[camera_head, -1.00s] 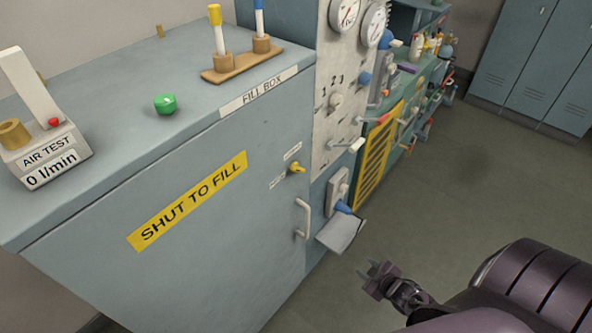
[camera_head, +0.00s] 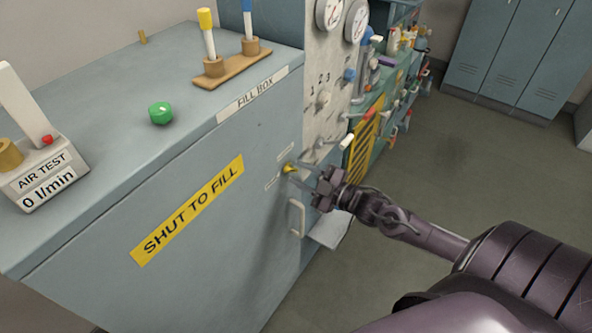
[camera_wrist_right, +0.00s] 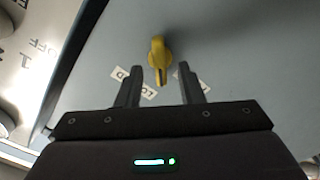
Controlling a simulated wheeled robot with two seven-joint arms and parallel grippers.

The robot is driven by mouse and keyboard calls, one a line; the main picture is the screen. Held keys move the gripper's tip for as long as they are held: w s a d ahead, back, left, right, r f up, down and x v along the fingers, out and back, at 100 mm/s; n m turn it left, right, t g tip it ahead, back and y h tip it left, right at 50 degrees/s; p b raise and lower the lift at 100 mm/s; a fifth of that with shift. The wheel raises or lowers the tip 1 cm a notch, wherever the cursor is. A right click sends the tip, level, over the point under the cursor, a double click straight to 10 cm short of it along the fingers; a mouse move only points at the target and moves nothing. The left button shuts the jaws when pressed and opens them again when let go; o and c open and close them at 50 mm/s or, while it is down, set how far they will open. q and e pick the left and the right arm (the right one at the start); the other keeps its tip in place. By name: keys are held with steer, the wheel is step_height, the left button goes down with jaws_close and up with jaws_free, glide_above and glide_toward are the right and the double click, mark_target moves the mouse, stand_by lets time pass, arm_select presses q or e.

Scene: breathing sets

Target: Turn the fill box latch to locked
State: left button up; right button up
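The fill box (camera_head: 110,270) is a grey-blue cabinet with its door shut and a yellow "SHUT TO FILL" label on the front. Its latch (camera_head: 289,168) is a small yellow knob between two small white labels near the door's right edge. In the right wrist view the latch (camera_wrist_right: 158,60) lies just beyond and between the two fingertips. My right gripper (camera_head: 311,177) is open and empty, in front of the latch and slightly right of it in the head view. In the wrist view the fingers (camera_wrist_right: 160,80) stand apart. My left gripper is not in view.
A white door handle (camera_head: 297,217) sits just below the latch. A gauge panel (camera_head: 325,85) with levers and knobs stands close on the right. A green knob (camera_head: 160,113) and an air tester (camera_head: 45,178) are on the box top. The floor at right is clear.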

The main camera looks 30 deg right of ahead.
steer(key=shift+x, duration=1.1)
steer(key=shift+c, duration=0.4)
jaws_close()
steer(key=m+p, duration=0.2)
steer(key=m, duration=0.1)
steer(key=shift+r, duration=0.15)
steer(key=m+p, duration=0.2)
steer(key=m, duration=0.3)
steer(key=shift+d, duration=0.1)
steer(key=shift+m, duration=0.3)
